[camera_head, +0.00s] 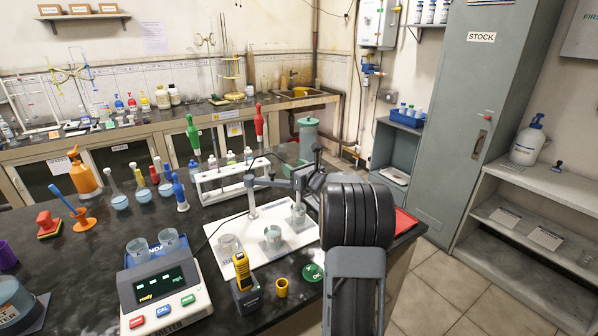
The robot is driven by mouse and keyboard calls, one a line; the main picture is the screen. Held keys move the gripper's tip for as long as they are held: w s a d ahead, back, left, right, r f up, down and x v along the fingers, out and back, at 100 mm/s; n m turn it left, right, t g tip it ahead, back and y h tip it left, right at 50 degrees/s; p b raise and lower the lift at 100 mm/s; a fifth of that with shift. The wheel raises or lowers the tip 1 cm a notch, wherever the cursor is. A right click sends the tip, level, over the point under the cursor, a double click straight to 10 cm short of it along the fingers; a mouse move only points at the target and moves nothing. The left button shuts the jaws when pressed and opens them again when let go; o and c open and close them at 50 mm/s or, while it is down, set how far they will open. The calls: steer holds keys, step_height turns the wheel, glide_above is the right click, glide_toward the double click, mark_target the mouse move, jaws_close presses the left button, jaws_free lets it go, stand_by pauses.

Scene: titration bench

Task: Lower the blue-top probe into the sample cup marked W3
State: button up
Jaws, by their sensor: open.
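The blue-top probe (180,191) stands upright at the left end of the white rack (222,182); its lower end is hard to make out. Green-top (192,136) and red-top (259,124) probes stand farther back by the rack. Clear cups stand on the white mat (256,257): one at left (228,243), one in the middle (272,238) and one at right (299,212). I cannot read W3 on any of them. My gripper (275,207) is open over the back of the mat, right of the blue-top probe and apart from it. My arm partly hides it.
A meter (162,295) with two beakers behind it stands at front left. A yellow handheld device (244,278) and small yellow cup (282,288) stand in front of the mat. Flasks (142,190) and an orange spray bottle (82,174) stand at left. A green canister (308,138) stands behind my arm.

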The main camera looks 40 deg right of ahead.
steer(key=s+b, duration=0.2)
steer(key=s, duration=1.1)
steer(key=shift+s+d, duration=0.2)
steer(key=shift+s, duration=0.2)
steer(key=s+a+f+n+g+y, duration=0.1)
steer(key=s+a+f+n+g, duration=0.25)
steer(key=a+n, duration=0.2)
steer(key=s+a+f+n+g+y+p, duration=0.1)
steer(key=s+a+f+n+g+y, duration=0.15)
steer(key=a+n+g, duration=0.35)
steer(key=s+a+f+n+g+y, duration=0.1)
steer(key=s+a+f+n+g, duration=0.1)
steer(key=a+f+n, duration=0.45)
steer(key=s+a+r+n+g+h+p, duration=0.1)
steer(key=s+a+r+n+h, duration=0.1)
steer(key=n, duration=0.7)
steer(key=s+a+r+n+g+h+p, duration=0.2)
steer(key=s+a+r+n, duration=0.3)
steer(key=a+n, duration=0.3)
steer(key=shift+s+a+n+h, duration=0.4)
steer(key=shift+s+h, duration=0.15)
steer(key=shift+s, duration=0.1)
